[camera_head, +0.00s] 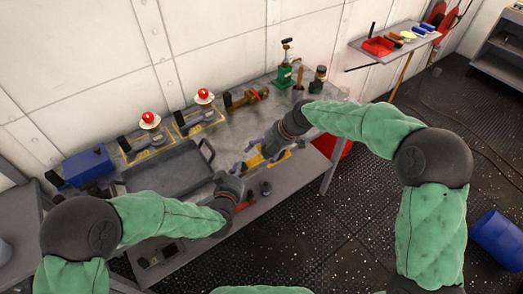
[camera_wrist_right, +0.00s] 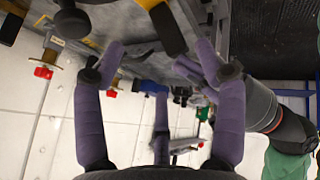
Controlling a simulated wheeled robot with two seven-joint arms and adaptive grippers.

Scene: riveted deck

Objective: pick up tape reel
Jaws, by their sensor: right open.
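I cannot pick out a tape reel with certainty in either view. My right gripper (camera_head: 251,157) is low over the right part of the grey workbench, above a yellow patch (camera_head: 270,157). In the right wrist view its purple fingers (camera_wrist_right: 150,62) are spread apart with nothing clearly between them. A black and yellow item (camera_wrist_right: 166,22) shows beyond the fingertips at the top of that view. My left gripper (camera_head: 230,185) is near the bench's front edge, right of the dark tray; its fingers are too small and dark to read.
The dark tray (camera_head: 170,168) lies on the workbench (camera_head: 222,140). Two red-knobbed valves (camera_head: 149,119) (camera_head: 204,97), a blue box (camera_head: 87,166) and a green tool (camera_head: 286,74) stand along its back and left. A side shelf (camera_head: 393,46) holds a red bin. A blue barrel (camera_head: 497,238) lies on the floor.

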